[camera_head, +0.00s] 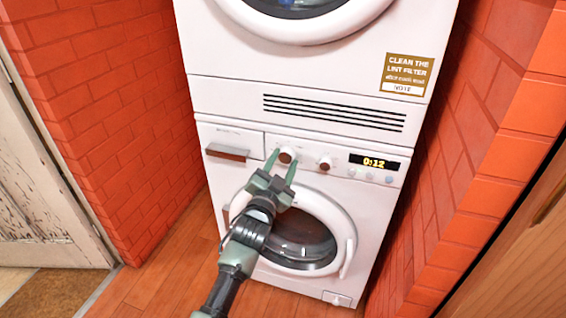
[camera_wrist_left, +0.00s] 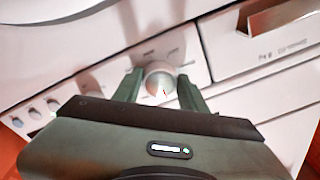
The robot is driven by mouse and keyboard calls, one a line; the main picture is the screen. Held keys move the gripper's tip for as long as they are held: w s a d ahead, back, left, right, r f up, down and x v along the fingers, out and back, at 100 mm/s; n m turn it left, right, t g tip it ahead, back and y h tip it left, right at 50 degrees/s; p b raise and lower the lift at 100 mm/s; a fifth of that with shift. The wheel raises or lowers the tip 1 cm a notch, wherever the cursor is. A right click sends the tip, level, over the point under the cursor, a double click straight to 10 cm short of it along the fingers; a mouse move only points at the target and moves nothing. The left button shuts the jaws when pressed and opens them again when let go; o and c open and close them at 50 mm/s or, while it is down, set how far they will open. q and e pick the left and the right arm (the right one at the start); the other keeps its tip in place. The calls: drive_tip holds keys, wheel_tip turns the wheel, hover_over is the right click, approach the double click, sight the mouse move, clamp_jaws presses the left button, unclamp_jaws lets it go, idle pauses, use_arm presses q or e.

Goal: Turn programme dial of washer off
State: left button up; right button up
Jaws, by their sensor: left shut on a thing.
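The white washer (camera_head: 232,178) is the lower machine of a stack. Its left round dial (camera_head: 287,155) sits on the control panel, beside the detergent drawer. A second dial (camera_head: 325,163) is to its right. My left gripper (camera_head: 281,160) reaches up to the panel with one finger on each side of the left dial. In the left wrist view the same dial (camera_wrist_left: 160,76) sits between the fingertips, and the gripper is shut on it. I cannot read the dial's labels or tell its setting for sure. My right gripper is not in view.
The display (camera_head: 375,162) is lit and reads 0:12, with small buttons below it. The drawer (camera_head: 227,152) is left of the dials. The round door (camera_head: 302,240) is below. A dryer (camera_head: 220,50) stands on top. Brick walls (camera_head: 100,110) flank both sides closely.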

use_arm(q)
drive_tip(key=shift+f, duration=0.15)
drive_tip(key=o, duration=1.4)
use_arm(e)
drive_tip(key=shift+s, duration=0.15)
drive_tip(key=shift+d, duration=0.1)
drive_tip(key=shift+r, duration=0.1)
use_arm(q)
drive_tip(key=shift+s+a, duration=0.1)
drive_tip(key=shift+s, duration=0.25)
drive_tip(key=p+v, duration=0.1)
drive_tip(key=v, duration=0.6)
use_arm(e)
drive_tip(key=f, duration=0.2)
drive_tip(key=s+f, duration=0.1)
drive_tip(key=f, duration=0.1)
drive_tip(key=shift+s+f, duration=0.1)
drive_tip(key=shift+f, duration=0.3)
